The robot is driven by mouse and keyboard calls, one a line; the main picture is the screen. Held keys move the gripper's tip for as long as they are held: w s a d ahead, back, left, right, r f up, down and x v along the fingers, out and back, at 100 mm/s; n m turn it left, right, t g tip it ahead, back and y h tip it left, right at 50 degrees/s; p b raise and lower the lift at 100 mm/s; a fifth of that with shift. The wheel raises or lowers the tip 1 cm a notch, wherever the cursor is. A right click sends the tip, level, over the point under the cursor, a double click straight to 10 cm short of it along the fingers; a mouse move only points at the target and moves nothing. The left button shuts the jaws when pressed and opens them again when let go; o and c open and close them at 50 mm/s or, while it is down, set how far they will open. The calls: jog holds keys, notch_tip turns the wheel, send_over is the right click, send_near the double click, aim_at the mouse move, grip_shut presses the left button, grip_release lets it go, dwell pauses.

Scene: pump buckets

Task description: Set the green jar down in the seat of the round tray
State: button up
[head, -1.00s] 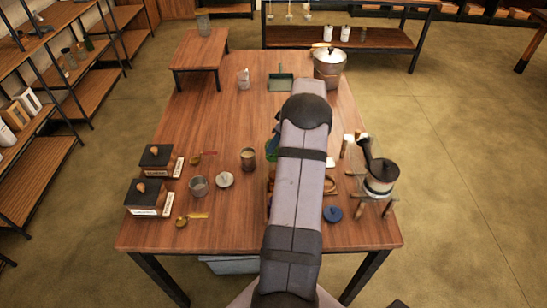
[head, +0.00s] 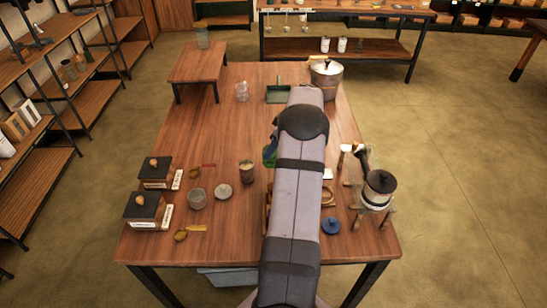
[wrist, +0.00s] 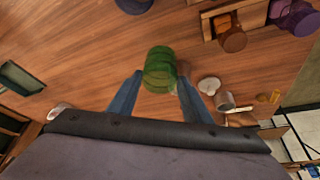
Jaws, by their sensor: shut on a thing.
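The green jar (wrist: 160,70) is see-through and sits between the two blue fingers of my gripper (wrist: 160,78) in the wrist view. The gripper is shut on it. In the head view only part of the green jar (head: 269,156) shows, left of my arm, and my arm hides most of the gripper. The jar looks held above the wooden table (head: 215,240). I cannot make out the round tray or its seat for certain; my arm covers the middle of the table.
A dark cup (head: 246,172), a grey cup (head: 197,199) and a pale round lid (head: 223,192) stand left of my arm. A green dustpan (head: 278,95) lies behind.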

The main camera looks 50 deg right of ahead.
jog(key=shift+w+d+r+n+y+b, duration=0.15)
jog(key=shift+w+r+n+b, duration=0.15)
jog(key=shift+w, duration=0.4)
jog(key=shift+w+d+r+n+y+b, duration=0.15)
jog(key=shift+w+r+n, duration=0.15)
jog(key=shift+w, duration=0.4)
jog(key=s+d+p, duration=0.2)
jog(key=s, duration=0.9)
jog(key=s+d+m+p, duration=0.1)
jog(key=s+d+p, duration=0.1)
jog(key=s, duration=1)
jog(key=shift+f+p, duration=0.35)
jog(key=shift+p, duration=0.4)
jog(key=shift+s+f, duration=0.1)
jog(key=shift+f, duration=0.05)
jog(key=shift+f+b, duration=0.75)
jog(key=shift+f, duration=1.15)
jog(key=shift+b, duration=0.75)
jog(key=shift+f+b, duration=1)
jog(key=shift+b, duration=0.6)
